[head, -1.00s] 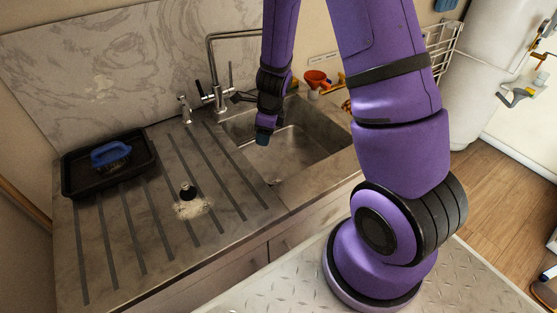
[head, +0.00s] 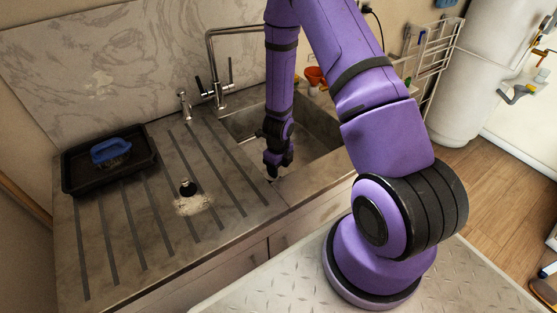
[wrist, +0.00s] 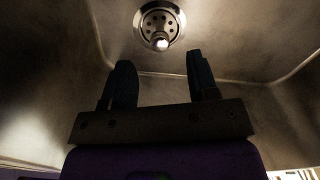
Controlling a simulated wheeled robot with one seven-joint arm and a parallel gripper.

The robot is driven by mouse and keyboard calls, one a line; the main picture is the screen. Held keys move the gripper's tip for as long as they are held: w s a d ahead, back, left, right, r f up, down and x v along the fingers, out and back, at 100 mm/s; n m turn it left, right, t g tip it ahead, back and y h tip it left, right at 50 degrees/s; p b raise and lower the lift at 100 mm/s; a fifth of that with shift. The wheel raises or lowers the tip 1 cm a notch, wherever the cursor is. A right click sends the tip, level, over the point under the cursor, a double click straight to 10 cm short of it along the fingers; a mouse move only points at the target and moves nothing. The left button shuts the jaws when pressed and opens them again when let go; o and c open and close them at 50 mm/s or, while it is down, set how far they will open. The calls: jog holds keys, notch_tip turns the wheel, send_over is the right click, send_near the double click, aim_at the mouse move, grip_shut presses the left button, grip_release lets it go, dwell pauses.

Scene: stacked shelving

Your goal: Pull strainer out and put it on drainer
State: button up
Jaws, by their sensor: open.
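The strainer (wrist: 158,28) is a round metal piece with holes and a bright central knob, seated at the sink bottom in the wrist view. My gripper (wrist: 159,60) is open and empty, its two dark fingers pointing toward the strainer with a gap between. In the head view my gripper (head: 273,172) is low in the sink (head: 318,140), near its front left side, and the arm hides part of the basin. The strainer is not visible there. The drainer (head: 130,235) is the grooved counter left of the sink.
A black tray (head: 72,184) with a blue-handled brush (head: 110,152) stands on the drainer's back left. A black knob-like piece (head: 187,188) sits on a pale patch at the drainer's middle. The faucet (head: 218,95) rises behind the sink. The drainer's front left is clear.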

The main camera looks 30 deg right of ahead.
jog(key=shift+f, duration=2.9)
grip_shut()
jog(key=shift+r, duration=0.65)
jog(key=shift+r, duration=0.8)
